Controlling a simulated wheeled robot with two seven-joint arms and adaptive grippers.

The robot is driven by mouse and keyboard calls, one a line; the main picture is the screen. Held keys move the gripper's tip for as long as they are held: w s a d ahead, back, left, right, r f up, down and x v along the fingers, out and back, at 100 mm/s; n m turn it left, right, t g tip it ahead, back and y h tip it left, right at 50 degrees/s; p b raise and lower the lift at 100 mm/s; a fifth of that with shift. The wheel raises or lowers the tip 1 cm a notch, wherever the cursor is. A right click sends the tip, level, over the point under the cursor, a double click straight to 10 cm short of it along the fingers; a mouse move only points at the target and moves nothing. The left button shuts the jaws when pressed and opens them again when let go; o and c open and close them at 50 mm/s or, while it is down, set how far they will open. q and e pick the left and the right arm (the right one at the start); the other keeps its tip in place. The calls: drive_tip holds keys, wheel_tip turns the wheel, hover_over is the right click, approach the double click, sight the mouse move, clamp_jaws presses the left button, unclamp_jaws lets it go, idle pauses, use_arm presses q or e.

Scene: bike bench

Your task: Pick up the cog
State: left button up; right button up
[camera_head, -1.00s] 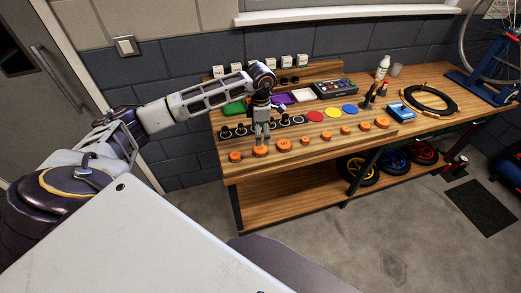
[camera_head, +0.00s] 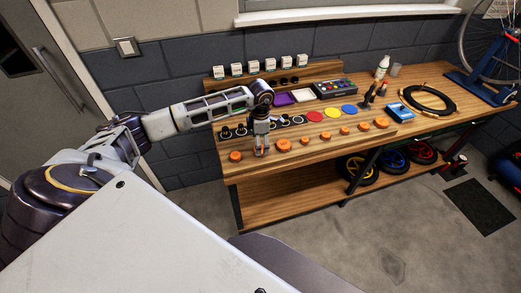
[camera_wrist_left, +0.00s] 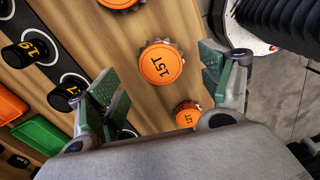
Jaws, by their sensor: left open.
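Several orange cogs with dark toothed rims stand in a row along the bench front, such as one cog (camera_head: 283,145) right of my left gripper (camera_head: 261,152). In the left wrist view, an orange cog marked 15T (camera_wrist_left: 161,64) lies between the spread green-padded fingers, with a visible gap to each. A smaller orange cog (camera_wrist_left: 187,115) sits below it, near the right finger, and another cog (camera_wrist_left: 118,3) is cut off at the top edge. In the head view the gripper hides the cog under it. My left gripper is open and empty. My right gripper is not in view.
The wooden bench (camera_head: 235,168) has its front edge close by the cogs. Black numbered knobs (camera_wrist_left: 25,52) stand on a dark strip behind. Colored discs (camera_head: 332,113) and a blue box (camera_head: 401,110) are to the right.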

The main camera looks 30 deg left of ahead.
use_arm(q)
drive_tip(key=shift+f+p, duration=0.3)
drive_tip(key=shift+f, duration=1.2)
drive_tip(key=shift+c, duration=0.3)
drive_tip(key=c, duration=1.1)
drive_tip(key=shift+o, duration=0.2)
drive_tip(key=shift+r, duration=0.1)
wheel_tip(320, 180, up, 10)
drive_tip(key=b, duration=0.2)
